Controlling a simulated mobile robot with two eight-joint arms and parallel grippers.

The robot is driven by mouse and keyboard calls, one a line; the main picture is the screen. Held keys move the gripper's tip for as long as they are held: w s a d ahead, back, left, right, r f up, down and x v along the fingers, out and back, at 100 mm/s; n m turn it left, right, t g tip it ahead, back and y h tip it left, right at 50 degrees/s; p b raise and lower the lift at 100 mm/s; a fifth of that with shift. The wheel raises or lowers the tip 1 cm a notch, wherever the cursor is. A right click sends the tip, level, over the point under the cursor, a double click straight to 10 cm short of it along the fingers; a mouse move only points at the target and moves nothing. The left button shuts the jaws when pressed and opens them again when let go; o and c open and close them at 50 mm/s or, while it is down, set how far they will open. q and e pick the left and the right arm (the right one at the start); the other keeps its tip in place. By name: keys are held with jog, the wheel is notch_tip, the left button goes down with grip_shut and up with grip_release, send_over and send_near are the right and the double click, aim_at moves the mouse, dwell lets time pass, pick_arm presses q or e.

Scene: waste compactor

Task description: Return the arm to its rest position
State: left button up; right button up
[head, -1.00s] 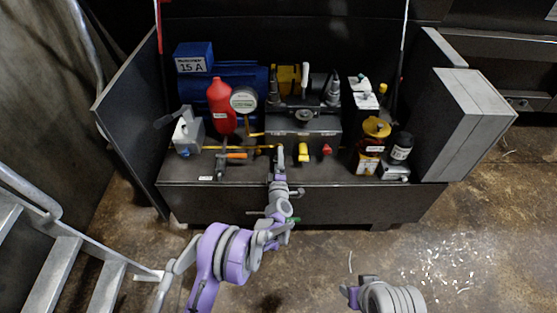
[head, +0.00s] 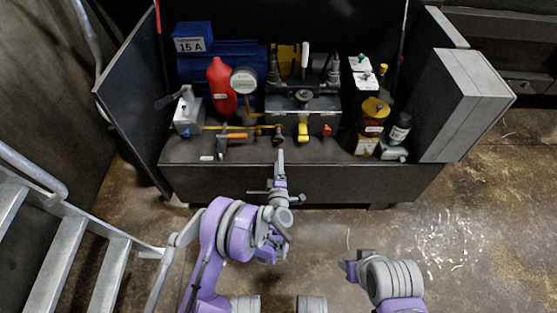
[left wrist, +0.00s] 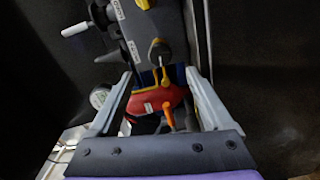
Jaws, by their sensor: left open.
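My left arm (head: 222,240), purple and grey, reaches up from the bottom of the head view. Its left gripper (head: 280,157) is in front of the dark cabinet's front edge, apart from the fittings. In the left wrist view the left gripper (left wrist: 161,88) has its two pale fingers wide apart, with nothing held between them. The red bottle (left wrist: 155,100) and an orange handle (left wrist: 168,115) appear beyond the fingers. My right arm (head: 388,280) is folded low in the head view; whether its gripper is open or shut does not show.
The cabinet (head: 350,182) carries a red bottle (head: 221,88), a gauge (head: 243,80), a yellow valve handle (head: 303,131) and several containers. Its open side panels (head: 135,98) stand out. Metal stairs (head: 70,255) are at left. The floor (head: 480,210) at right is clear except for scraps.

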dwell(0.3)
pick_arm(q)
notch_tip(320, 180, up, 10)
jog(key=a+m+g+h, duration=0.1)
jog(key=m+g+h, duration=0.15)
jog(key=m, duration=0.25)
jog(key=s+a+r+m+g+h, duration=0.25)
jog(key=s+a+r+m, duration=0.2)
jog(key=s+r, duration=0.3)
jog(key=s+a+f+m+g+y, duration=0.1)
jog(key=s+a+m+g+y, duration=0.2)
jog(key=s, duration=0.8)
jog(key=s+a+f+m+g, duration=0.1)
jog(key=s+a+g, duration=0.3)
jog(key=s, duration=0.6)
jog(key=s+a+f+m+g+y, duration=0.1)
jog(key=s+a+m+g+y, duration=0.3)
jog(key=s, duration=0.7)
notch_tip(320, 180, up, 26)
jog(key=w+a+n+t+h+p, duration=0.1)
jog(key=t+h+p, duration=0.1)
jog(key=p, duration=2)
jog(key=shift+w+t+p, duration=0.2)
jog(key=shift+t+p, duration=0.15)
jog(key=shift+t, duration=0.35)
pick_arm(e)
notch_tip(320, 180, up, 26)
jog(key=w+t, duration=0.1)
